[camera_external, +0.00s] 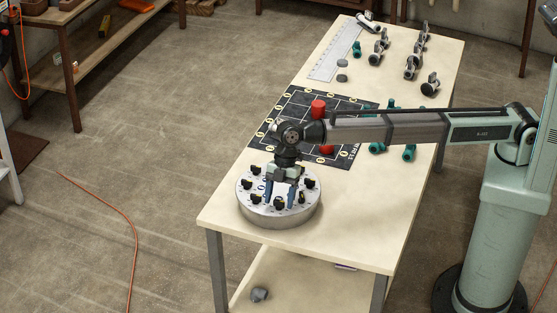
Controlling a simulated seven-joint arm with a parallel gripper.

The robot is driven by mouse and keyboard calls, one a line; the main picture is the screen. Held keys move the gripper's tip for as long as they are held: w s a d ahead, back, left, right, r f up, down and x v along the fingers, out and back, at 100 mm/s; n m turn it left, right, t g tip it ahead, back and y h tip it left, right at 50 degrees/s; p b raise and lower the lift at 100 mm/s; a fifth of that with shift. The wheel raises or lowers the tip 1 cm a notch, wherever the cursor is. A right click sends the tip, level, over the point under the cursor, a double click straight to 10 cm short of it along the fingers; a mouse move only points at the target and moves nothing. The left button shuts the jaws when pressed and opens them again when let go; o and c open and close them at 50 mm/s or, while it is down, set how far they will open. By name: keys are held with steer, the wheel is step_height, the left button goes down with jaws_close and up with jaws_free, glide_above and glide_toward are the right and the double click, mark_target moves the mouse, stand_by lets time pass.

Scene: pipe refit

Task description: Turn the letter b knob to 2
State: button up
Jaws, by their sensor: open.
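A round grey dial plate (277,221) lies at the near left end of the pale table (346,242). Several black knobs sit around its top, such as one at the left (256,197) and one at the right (309,183). The knob letters and numbers are too small to read, so I cannot tell which is knob b. My gripper (279,199) points down over the middle of the plate. Its blue fingers are apart and reach close to the plate top. Whether a knob stands between the fingers, and whether they touch one, I cannot tell.
Behind the plate lies a black marked mat (290,105) with red cylinders (318,108) on it. Green fittings (409,152) stand beside the mat, partly behind my arm. Grey fittings (430,83) and a ruler (337,50) are farther back. The table front right is clear.

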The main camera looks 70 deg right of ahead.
steer(key=shift+c, duration=0.3)
steer(key=c, duration=1)
steer(key=shift+m, duration=0.4)
steer(key=m+t, duration=0.1)
steer(key=m, duration=0.1)
steer(key=m+t, duration=0.1)
steer(key=m, duration=0.1)
steer(key=shift+s+m, duration=0.2)
steer(key=shift+m, duration=0.1)
steer(key=m+t+h, duration=0.1)
steer(key=m, duration=0.2)
steer(key=m+h, duration=0.1)
steer(key=m, duration=0.2)
steer(key=shift+s+a+t, duration=0.1)
steer(key=shift+a+t, duration=0.1)
steer(key=shift+t, duration=0.2)
steer(key=m+h, duration=0.1)
steer(key=m, duration=0.2)
steer(key=m+h, duration=0.1)
steer(key=m, duration=0.2)
steer(key=shift+a+m+t, duration=0.2)
steer(key=shift+m+t, duration=0.2)
steer(key=m+h, duration=0.1)
steer(key=m, duration=0.1)
steer(key=m+h, duration=0.1)
steer(key=m, duration=0.2)
steer(key=shift+a+g, duration=0.1)
steer(key=shift+g, duration=0.3)
steer(key=shift+m+h, duration=0.3)
steer(key=shift+m, duration=0.1)
